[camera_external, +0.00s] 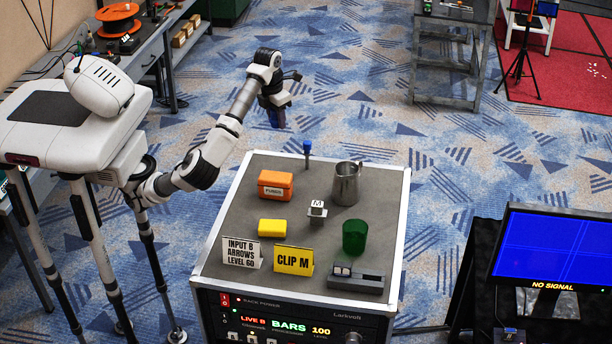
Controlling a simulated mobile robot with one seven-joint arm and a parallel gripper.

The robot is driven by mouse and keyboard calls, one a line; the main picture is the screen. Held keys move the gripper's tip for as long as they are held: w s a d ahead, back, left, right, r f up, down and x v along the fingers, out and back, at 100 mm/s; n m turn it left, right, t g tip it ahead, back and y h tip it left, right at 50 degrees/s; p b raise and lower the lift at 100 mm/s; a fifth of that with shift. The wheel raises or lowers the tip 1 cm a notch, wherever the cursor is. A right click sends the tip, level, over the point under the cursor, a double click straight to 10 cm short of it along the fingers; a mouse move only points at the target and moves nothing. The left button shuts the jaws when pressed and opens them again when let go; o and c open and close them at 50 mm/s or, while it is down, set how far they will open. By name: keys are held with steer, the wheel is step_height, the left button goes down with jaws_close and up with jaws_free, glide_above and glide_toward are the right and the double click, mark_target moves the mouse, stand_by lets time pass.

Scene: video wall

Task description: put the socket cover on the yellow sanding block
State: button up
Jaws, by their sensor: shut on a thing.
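The yellow sanding block (272,227) lies flat on the grey top of the rack case (235,243), left of centre, with nothing on it. My gripper (275,108) is raised beyond the far edge of the case, well away from the block. It points down and is shut on a small dark blue thing (277,119). That thing is partly hidden by the gripper and too small to identify surely. I cannot tell whether it is the socket cover; no other thing on the case is clearly one.
On the case stand an orange fuse box (275,185), metal jug (345,184), green cup (355,236), small M-marked piece (317,208), blue-topped pin (307,151) and grey device (357,279). Two signs (293,260) stand in front of the block. Space above the block is clear.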

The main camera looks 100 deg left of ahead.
steer(key=w+d+r+m+p, duration=0.2)
steer(key=w+d+m, duration=0.15)
steer(key=d, duration=0.85)
steer(key=r+m, duration=0.1)
steer(key=m, duration=0.2)
glide_above(274, 224)
steer(key=shift+n, duration=0.25)
step_height(274, 224, down, 15)
steer(key=shift+s+d+r, duration=0.1)
steer(key=shift+d, duration=0.05)
steer(key=shift+f, duration=2.5)
steer(key=shift+f, duration=0.25)
steer(key=o, duration=1)
steer(key=shift+r, duration=0.15)
steer(key=shift+c, duration=0.2)
steer(key=shift+r, duration=0.1)
